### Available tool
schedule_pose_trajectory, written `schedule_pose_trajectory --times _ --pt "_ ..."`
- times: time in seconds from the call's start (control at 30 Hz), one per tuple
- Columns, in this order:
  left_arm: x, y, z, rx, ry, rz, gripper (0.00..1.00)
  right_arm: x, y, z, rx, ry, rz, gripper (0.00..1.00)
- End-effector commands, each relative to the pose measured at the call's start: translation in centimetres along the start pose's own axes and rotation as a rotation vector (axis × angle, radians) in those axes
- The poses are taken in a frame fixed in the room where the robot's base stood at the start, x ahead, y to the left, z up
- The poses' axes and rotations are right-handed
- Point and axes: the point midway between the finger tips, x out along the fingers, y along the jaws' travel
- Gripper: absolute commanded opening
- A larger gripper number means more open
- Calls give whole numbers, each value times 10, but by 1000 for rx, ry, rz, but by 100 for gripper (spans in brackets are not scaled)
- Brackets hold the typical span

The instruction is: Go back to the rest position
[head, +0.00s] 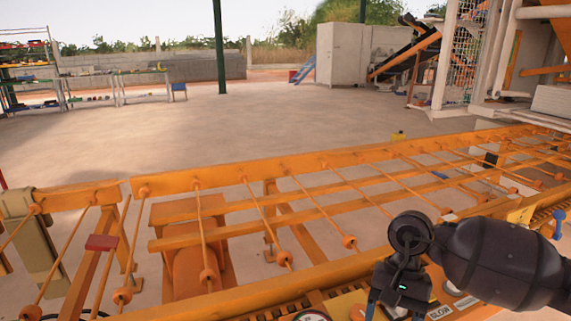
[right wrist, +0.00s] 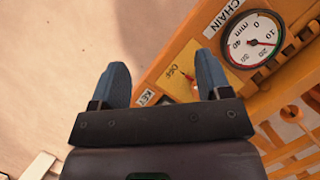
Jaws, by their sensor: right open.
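My right arm comes in from the right in the head view, over the orange machine frame. My right gripper (head: 395,308) points down at the bottom edge of that view, where its fingertips are cut off. In the right wrist view the gripper (right wrist: 164,75) shows two blue fingers spread apart with nothing between them. Beyond the fingers is an orange control panel (right wrist: 178,52) with a key switch marked OFF and KEY. The fingers look apart from the switch, though the height gap is hard to tell. My left gripper is not in view.
An orange roller conveyor (head: 290,165) crosses the head view, with a red piece (head: 102,242) at left. A dial gauge (right wrist: 252,40) marked CHAIN sits beside the switch. Beyond are open concrete floor (head: 200,120), a green post (head: 219,45) and a white cabinet (head: 345,55).

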Motion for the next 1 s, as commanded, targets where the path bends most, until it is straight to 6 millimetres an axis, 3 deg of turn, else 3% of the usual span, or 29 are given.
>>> schedule_pose_trajectory --times 0.07,0.27,0.47,0.6,0.8,1.0 --pt "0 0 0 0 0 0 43 4 -1 2 3 -13 -8 71" --pt "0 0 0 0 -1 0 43 45 -22 38 87 -195 -148 71" --pt "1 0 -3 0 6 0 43 77 -44 83 228 -435 -301 71" --pt "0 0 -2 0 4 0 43 93 -61 122 399 -686 -427 71" --pt "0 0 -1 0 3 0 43 97 -77 162 712 -1092 -569 71" --pt "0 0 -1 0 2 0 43 89 -78 175 1063 -1519 -652 71"
